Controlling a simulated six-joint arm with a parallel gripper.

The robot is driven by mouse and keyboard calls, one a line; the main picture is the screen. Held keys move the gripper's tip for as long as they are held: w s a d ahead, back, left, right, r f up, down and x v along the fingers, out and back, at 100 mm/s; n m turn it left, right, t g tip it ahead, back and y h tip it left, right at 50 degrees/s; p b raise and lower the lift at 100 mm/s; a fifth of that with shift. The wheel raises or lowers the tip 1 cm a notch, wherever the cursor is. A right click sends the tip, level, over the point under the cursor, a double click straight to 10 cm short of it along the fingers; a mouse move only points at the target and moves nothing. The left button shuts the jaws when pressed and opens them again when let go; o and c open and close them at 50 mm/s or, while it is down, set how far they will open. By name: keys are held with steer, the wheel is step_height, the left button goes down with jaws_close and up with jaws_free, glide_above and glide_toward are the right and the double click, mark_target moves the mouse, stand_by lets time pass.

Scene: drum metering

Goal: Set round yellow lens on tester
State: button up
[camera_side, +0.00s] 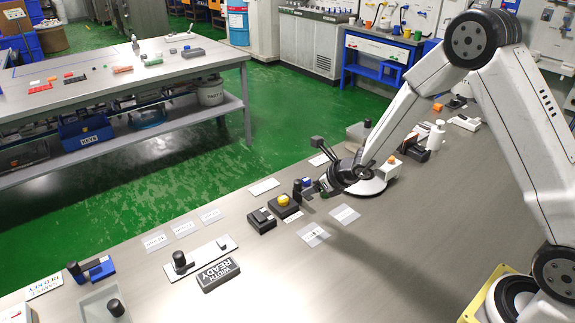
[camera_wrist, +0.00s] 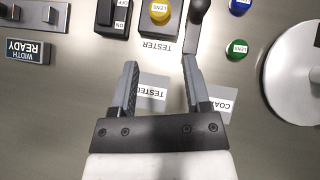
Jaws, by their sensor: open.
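The round yellow lens (camera_wrist: 160,10), with a "LENS" label, sits on the dark block of the tester (camera_wrist: 167,42) at the top of the wrist view. In the side view the yellow lens (camera_side: 284,199) also shows on top of the black tester block (camera_side: 291,212). My gripper (camera_wrist: 160,62) is open and empty. Its fingers point toward the tester, over the table near the "TESTED" card (camera_wrist: 152,90), apart from the lens. In the side view my gripper (camera_side: 322,186) is right of the tester, its fingers hard to make out.
A green lens (camera_wrist: 237,48) and a blue lens (camera_wrist: 240,5) lie right of the tester. A black-knobbed lever (camera_wrist: 198,12) stands beside it, an ON/OFF switch (camera_wrist: 116,18) on its other side. A white round plate (camera_wrist: 305,70) is at right.

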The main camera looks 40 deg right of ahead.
stand_by(0.4)
steer(key=s+a+r+n+g+y, duration=0.1)
steer(key=s+a+r+n+g, duration=0.15)
steer(key=s+n, duration=0.4)
steer(key=s+a+r+n+g+y, duration=0.1)
steer(key=s+a+r+n, duration=0.2)
steer(key=n, duration=0.6)
steer(key=s+d+r+n+g+h, duration=0.1)
steer(key=s+d+n+h, duration=0.1)
steer(key=s+n, duration=0.4)
steer(key=s+d+r+n+g+h, duration=0.1)
steer(key=s+d+n+h, duration=0.1)
steer(key=s+n, duration=0.5)
steer(key=shift+s+d+n, duration=0.2)
steer(key=shift+d+n, duration=0.2)
steer(key=shift+n, duration=1.85)
steer(key=shift+r+g, duration=0.1)
steer(key=shift+g, duration=0.15)
